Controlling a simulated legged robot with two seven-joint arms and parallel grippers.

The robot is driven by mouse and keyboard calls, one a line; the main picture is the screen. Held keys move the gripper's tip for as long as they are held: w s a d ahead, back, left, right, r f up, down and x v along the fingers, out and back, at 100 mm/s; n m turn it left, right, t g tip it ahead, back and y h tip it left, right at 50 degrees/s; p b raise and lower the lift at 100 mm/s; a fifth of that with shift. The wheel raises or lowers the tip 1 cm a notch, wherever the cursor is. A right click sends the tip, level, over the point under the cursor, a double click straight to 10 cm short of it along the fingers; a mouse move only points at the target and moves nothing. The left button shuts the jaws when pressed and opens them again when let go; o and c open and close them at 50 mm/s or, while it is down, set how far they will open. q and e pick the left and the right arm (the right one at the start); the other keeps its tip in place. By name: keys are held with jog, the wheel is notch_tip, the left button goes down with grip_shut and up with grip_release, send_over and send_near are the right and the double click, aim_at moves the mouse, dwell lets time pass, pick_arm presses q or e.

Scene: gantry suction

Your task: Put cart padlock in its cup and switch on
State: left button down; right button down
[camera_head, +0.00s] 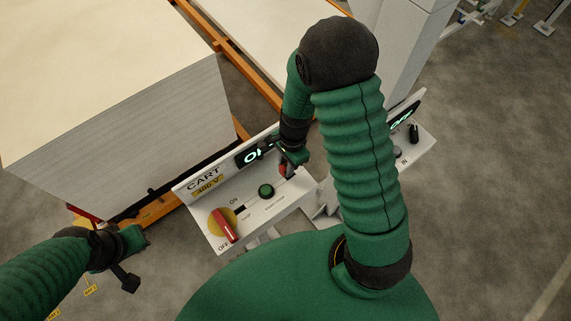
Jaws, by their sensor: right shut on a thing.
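The white cart control panel (208,226) stands in the middle, with CART lettering and a lit display (252,156) on its upright back. A red switch handle (226,227) on a yellow disc points toward the OFF mark. My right gripper (291,160) is shut at the panel's right end. A small red part, apparently the padlock (283,170), shows just below its fingers. The gripper covers most of it, and I cannot tell whether it sits in a cup. My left gripper (134,262) is open and empty, left of the panel and apart from it.
A dark green round button (266,191) sits between the switch and the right gripper. A second panel (416,143) stands to the right, partly behind my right arm. Grey floor is clear at the right.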

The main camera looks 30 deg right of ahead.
jog(key=shift+d+f, duration=0.1)
jog(key=shift+d, duration=1.05)
pick_arm(q)
jog(key=shift+d+f, duration=0.1)
jog(key=shift+d, duration=0.1)
pick_arm(e)
jog(key=shift+a, duration=0.3)
jog(key=shift+d+f+b, duration=0.3)
jog(key=shift+f+b, duration=0.3)
jog(key=shift+f, duration=0.05)
jog(key=shift+a+r+p, duration=0.2)
jog(key=shift+r+p, duration=0.35)
jog(key=shift+p, duration=0.05)
pick_arm(q)
jog(key=shift+d, duration=0.15)
jog(key=shift+d, duration=0.1)
pick_arm(e)
jog(key=shift+d, duration=0.1)
